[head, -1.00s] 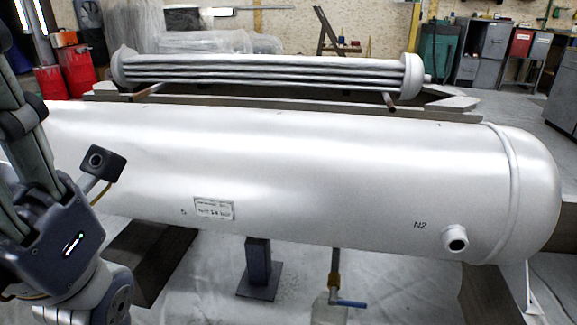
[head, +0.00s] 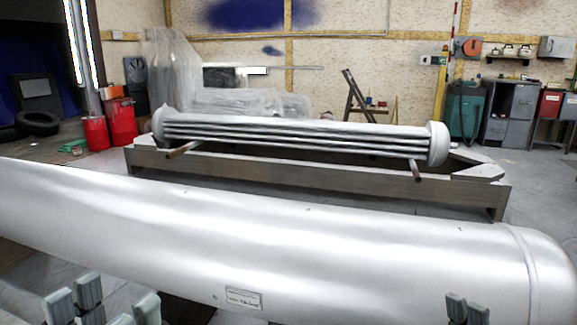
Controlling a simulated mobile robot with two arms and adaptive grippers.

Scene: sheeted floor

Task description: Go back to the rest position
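Only the grey fingertips of my grippers show, at the bottom edge of the head view. The fingertips of my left gripper (head: 108,303) stand apart at the lower left, with a gap between them and nothing seen in it. Two fingertips of my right gripper (head: 467,309) stand close together at the lower right; the rest of it is below the frame.
The tank lies across the foreground with a small label plate (head: 244,298). Behind it a tube bundle (head: 300,137) rests on a long stand (head: 300,186). Sheeted floor shows at the left.

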